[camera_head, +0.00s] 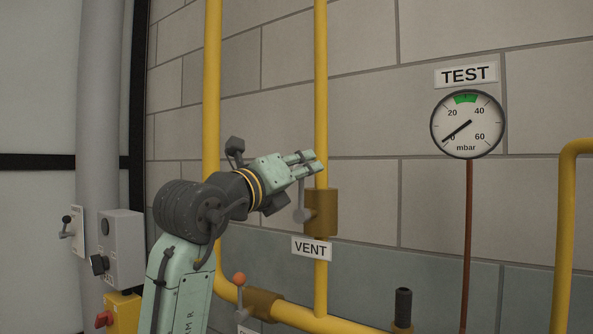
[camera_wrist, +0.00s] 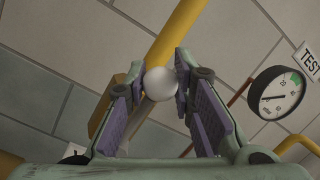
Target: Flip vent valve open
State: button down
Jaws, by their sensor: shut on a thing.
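The vent valve has a brown body (camera_head: 322,212) on the vertical yellow pipe, just above the VENT label (camera_head: 312,248). Its grey lever (camera_head: 301,200) runs upward from the front of the body, and its upper end is hidden behind my fingers in the head view. My gripper (camera_head: 309,162) is at the lever's top, above the valve body. In the wrist view, the lever's pale ball knob (camera_wrist: 160,82) sits between my two fingers (camera_wrist: 157,90), and they are shut on it. The valve body (camera_wrist: 103,103) shows there behind the left finger.
A TEST gauge (camera_head: 467,124) hangs on the wall at right, its needle near 0. An orange-knobbed lever (camera_head: 239,281) stands on the lower pipe, below my arm. A grey control box (camera_head: 121,248) is at left.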

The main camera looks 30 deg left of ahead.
jog(key=shift+d, duration=0.1)
jog(key=c, duration=1.3)
grip_release()
jog(key=shift+c, duration=0.2)
jog(key=v, duration=1.2)
